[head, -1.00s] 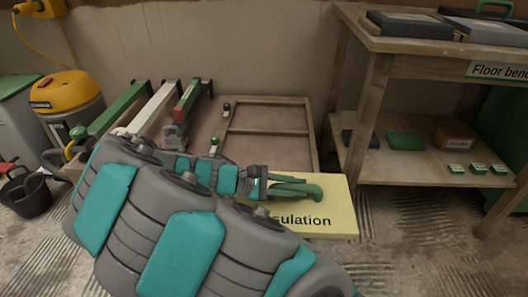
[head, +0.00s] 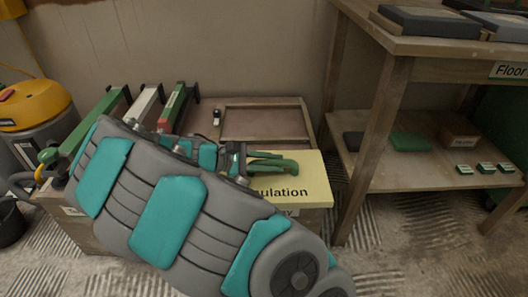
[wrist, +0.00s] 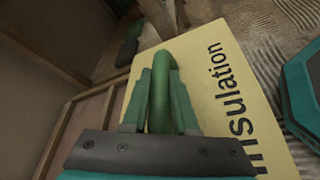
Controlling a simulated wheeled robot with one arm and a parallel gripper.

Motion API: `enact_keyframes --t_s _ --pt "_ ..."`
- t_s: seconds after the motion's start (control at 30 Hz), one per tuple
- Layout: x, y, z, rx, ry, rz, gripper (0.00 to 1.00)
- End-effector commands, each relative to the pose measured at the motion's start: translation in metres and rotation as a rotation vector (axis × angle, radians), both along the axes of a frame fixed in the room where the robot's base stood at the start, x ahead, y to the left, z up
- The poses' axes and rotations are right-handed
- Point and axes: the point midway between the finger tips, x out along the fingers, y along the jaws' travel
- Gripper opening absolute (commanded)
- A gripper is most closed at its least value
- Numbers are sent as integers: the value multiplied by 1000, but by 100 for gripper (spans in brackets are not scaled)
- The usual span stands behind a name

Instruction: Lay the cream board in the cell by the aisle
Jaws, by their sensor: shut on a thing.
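The cream board (head: 312,172), lettered with a partly hidden "Insulation", is flat over the front right of a low wooden box (head: 310,222). My gripper (head: 275,163) is shut on the board's green handle; in the wrist view my gripper (wrist: 160,90) has its green fingers on both sides of the handle (wrist: 165,62). The board (wrist: 225,85) fills the middle there. A framed cell (head: 265,124) of the box shows behind the board. The part under the board is hidden, and I cannot tell whether the board touches the rim.
A wooden bench (head: 425,72) with a lower shelf stands close on the right. Green, white and red-green long tools (head: 172,106) stand at the box's left side. A yellow-topped vacuum (head: 35,110) is at far left. Ridged floor lies in front.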

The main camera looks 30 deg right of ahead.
Motion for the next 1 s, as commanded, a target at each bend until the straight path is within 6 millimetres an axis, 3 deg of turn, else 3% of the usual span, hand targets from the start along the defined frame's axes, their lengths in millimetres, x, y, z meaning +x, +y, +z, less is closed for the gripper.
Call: enact_keyframes --t_s 0.3,0.5,0.77,1.0 --pt "63 -24 -8 2 -1 -1 0" --pt "90 -33 -10 -1 1 -2 0" --pt "103 -38 -10 0 -2 0 0" --pt "103 -38 -43 -2 0 -3 0"
